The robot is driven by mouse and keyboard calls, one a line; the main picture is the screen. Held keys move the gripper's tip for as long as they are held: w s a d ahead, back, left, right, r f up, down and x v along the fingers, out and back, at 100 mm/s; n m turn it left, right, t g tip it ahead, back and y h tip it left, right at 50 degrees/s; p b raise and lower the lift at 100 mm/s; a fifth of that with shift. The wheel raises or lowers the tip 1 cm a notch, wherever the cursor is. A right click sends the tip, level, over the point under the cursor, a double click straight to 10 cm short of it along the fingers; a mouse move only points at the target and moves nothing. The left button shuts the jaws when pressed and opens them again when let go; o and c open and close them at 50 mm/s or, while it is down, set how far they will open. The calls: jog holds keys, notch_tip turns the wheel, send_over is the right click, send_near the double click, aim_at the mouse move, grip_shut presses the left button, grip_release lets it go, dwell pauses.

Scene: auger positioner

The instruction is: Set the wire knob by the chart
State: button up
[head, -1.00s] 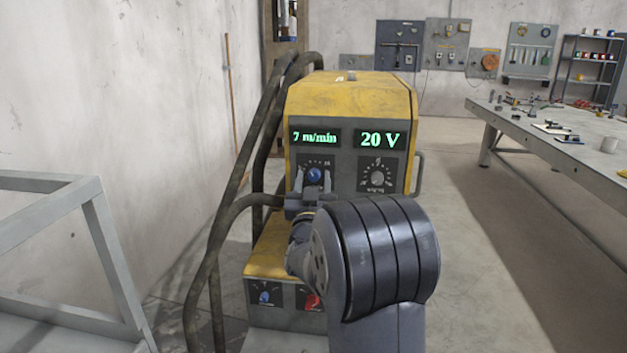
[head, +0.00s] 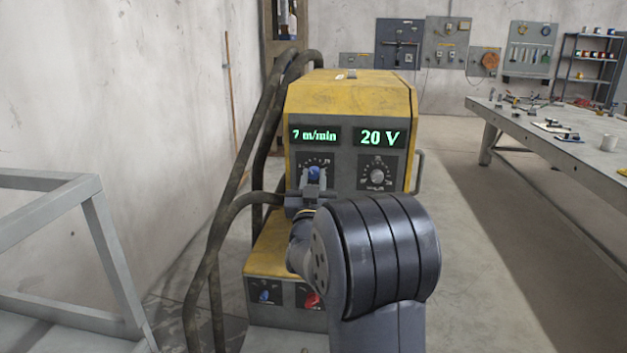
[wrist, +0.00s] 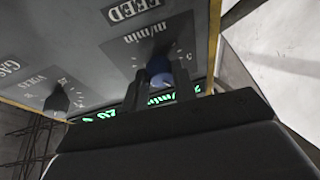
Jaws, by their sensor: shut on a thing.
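The blue wire feed knob (head: 314,173) sits on the front of the yellow and grey welding machine (head: 350,98), under the left display (head: 315,136), which reads 7 m/min. My gripper (head: 314,186) is shut on this knob, one finger at each side. The wrist view shows the knob (wrist: 159,72) between the fingers, below upside-down FEED and m/min lettering. The fingers and palm hide part of its dial. The right display (head: 380,138) reads 20 V, above a grey volts knob (head: 377,176). I cannot make out a chart in these views.
Smaller blue (head: 265,296) and red (head: 311,300) knobs sit low on the machine. Thick dark hoses (head: 217,235) loop down its left side. A grey metal frame (head: 105,240) stands at the left, a workbench (head: 560,150) at the right. The floor between machine and bench is clear.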

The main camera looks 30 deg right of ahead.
jog(key=shift+n+b, duration=0.3)
jog(key=shift+n, duration=0.2)
jog(key=n+y+b, duration=0.1)
jog(key=n, duration=0.1)
jog(key=n+t+y+b, duration=0.1)
jog(key=n+y+b, duration=0.1)
jog(key=n, duration=0.1)
jog(key=shift+s+d, duration=0.1)
jog(key=shift+d, duration=0.05)
jog(key=n+y+b, duration=0.1)
jog(key=n, duration=0.2)
jog(key=n+y+b, duration=0.1)
jog(key=n+y, duration=0.1)
jog(key=n, duration=0.2)
jog(key=shift+r+g, duration=0.15)
jog(key=shift+g, duration=0.15)
jog(key=o, duration=1)
jog(key=shift+s, duration=0.1)
jog(key=v, duration=1)
jog(key=shift+s+b, duration=0.35)
